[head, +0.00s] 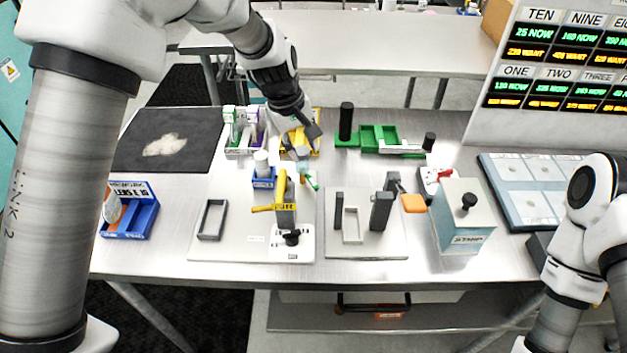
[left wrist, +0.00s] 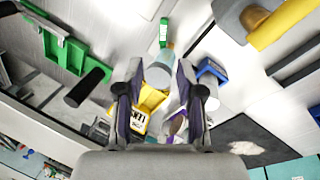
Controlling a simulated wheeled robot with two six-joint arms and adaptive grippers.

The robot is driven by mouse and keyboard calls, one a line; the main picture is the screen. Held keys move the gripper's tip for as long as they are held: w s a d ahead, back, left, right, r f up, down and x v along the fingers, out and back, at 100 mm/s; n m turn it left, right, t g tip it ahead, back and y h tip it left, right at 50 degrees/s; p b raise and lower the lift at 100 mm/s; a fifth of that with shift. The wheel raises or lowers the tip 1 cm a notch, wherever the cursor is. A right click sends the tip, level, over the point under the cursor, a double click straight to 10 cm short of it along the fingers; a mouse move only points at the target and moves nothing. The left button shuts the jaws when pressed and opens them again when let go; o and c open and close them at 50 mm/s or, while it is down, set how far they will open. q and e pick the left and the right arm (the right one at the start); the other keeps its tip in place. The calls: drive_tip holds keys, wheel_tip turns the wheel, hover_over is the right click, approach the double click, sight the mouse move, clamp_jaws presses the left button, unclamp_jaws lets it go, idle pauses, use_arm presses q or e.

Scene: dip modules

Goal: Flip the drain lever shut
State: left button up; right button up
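I cannot tell for sure which part is the drain lever. One candidate is a small green handle (head: 312,183) beside a teal part (head: 303,168) at the table's middle. In the left wrist view a green tip (left wrist: 163,30) shows beyond a pale grey cylinder (left wrist: 158,76). Another lever-like part is a yellow handle (head: 282,187) on a grey block with a white base. My left gripper (head: 300,148) points down just behind the teal part. In the left wrist view its fingers (left wrist: 159,82) are apart, with the cylinder showing between and beyond them. My right gripper is out of view.
A yellow bin (left wrist: 151,101) is close to the left fingers. A blue holder (head: 263,179) with a white cylinder stands left of the gripper. A green tray (head: 379,137) and a black post (head: 346,120) stand to its right. The front table strip is clear.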

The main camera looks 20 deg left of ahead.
sight(312, 182)
use_arm(q)
drive_tip(key=x, duration=1)
drive_tip(key=shift+s+a+f, duration=0.15)
drive_tip(key=shift+a+f, duration=0.05)
drive_tip(key=shift+f, duration=0.35)
drive_tip(key=shift+r, duration=0.1)
clamp_jaws()
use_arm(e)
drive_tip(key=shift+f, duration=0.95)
